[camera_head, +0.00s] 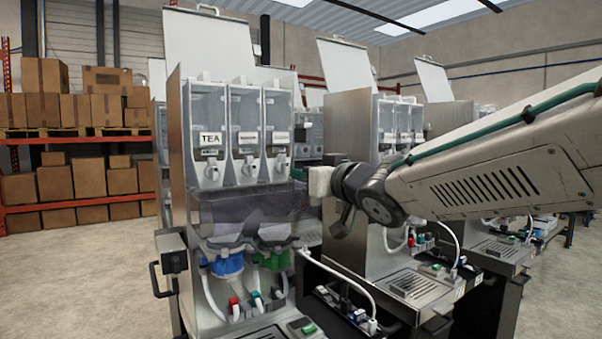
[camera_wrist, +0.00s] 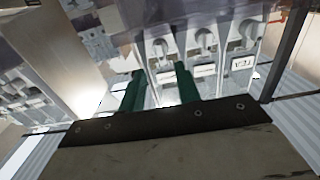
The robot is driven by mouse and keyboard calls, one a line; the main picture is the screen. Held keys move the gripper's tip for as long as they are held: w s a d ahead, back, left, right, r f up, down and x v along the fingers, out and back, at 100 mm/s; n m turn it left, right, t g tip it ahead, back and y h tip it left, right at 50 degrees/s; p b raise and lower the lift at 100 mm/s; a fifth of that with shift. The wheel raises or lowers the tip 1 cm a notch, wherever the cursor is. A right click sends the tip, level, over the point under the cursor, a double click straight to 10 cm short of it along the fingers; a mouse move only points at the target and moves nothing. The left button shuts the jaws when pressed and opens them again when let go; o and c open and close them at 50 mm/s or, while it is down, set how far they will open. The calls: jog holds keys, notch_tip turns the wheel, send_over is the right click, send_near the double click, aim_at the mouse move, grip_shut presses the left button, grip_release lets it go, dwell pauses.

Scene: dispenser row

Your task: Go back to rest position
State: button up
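My gripper (camera_head: 303,174) is at the end of my arm, which reaches in from the right in the head view. It is raised in front of the right part of the nearest dispenser (camera_head: 245,130), close to its canisters. In the wrist view the two green fingers of my gripper (camera_wrist: 158,88) are apart, with nothing visible between them. The labelled dispenser canisters (camera_wrist: 205,70) appear upside down beyond the fingers. I cannot tell the exact distance from the fingers to the canisters.
More dispensers (camera_head: 370,120) stand in a row to the right, below and behind my arm. A control box with a handle (camera_head: 171,254) sticks out at the nearest dispenser's left. Shelves with cardboard boxes (camera_head: 65,110) stand at the back left. The floor (camera_head: 75,275) at left is clear.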

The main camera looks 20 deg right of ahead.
jog(key=shift+s, duration=0.2)
dwell(0.3)
jog(key=s+d+f+m+g+h, duration=0.1)
jog(key=s+d+f+g+h, duration=0.35)
jog(key=f, duration=0.35)
jog(key=s+d+f+m+g+h, duration=0.2)
jog(key=s+d+f+g+h, duration=0.25)
jog(key=f, duration=0.45)
jog(key=s+a+f+g+y, duration=0.1)
jog(key=s+f+g+y, duration=0.1)
jog(key=s, duration=0.9)
jog(key=s+a+f+g+y, duration=0.1)
jog(key=s+f+g, duration=0.3)
jog(key=s, duration=0.7)
jog(key=shift+s+a+f+g+y, duration=0.2)
jog(key=shift+s+a+g+y, duration=0.1)
jog(key=shift+g+y, duration=0.25)
